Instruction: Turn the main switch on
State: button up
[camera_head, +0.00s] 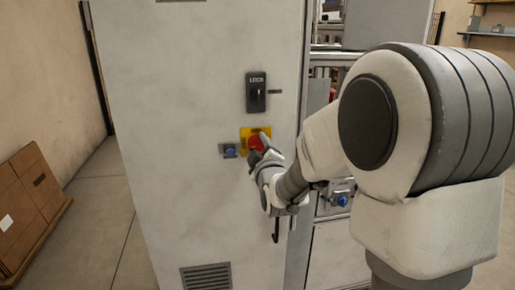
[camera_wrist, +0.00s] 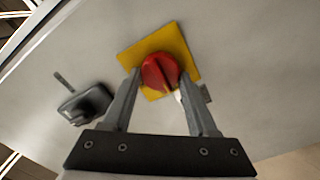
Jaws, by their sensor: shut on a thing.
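The main switch is a red rotary knob (camera_head: 256,142) on a yellow square plate (camera_head: 247,132) on the grey cabinet door. In the wrist view the red knob (camera_wrist: 160,72) sits between my fingertips, with its ridge close to upright in that picture, and the yellow plate (camera_wrist: 180,44) appears tilted behind it. My gripper (camera_head: 264,152) is at the knob in the head view, and its two fingers (camera_wrist: 158,85) are shut on it in the wrist view. The right fingertip partly covers the plate's edge. My wrist hides part of the knob in the head view.
The cabinet door (camera_head: 180,100) carries a black latch handle (camera_head: 256,92) above the switch and a small blue button box (camera_head: 229,150) to its left. A vent (camera_head: 206,277) is low on the door. Cardboard boxes (camera_head: 30,200) stand at the left, with bare floor beside them.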

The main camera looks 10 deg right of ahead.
jog(key=shift+f, duration=0.15)
jog(key=m+b, duration=0.3)
jog(key=b, duration=0.2)
jog(key=shift+d+f+m+b, duration=0.1)
jog(key=shift+m+b, duration=0.2)
jog(key=shift+m, duration=0.1)
jog(key=m+b, duration=0.5)
jog(key=b, duration=0.1)
jog(key=m+b, duration=0.3)
jog(key=m, duration=0.1)
jog(key=shift+d+m+b, duration=0.15)
jog(key=shift+m+b, duration=0.2)
jog(key=shift+m, duration=0.05)
jog(key=shift+d+r+m+b, duration=0.15)
jog(key=shift+m+b, duration=0.5)
jog(key=shift+m, duration=0.35)
jog(key=shift+a+r+m+b, duration=0.1)
jog(key=shift+m+b, duration=0.5)
jog(key=shift+m, duration=0.4)
jog(key=o, duration=1.4)
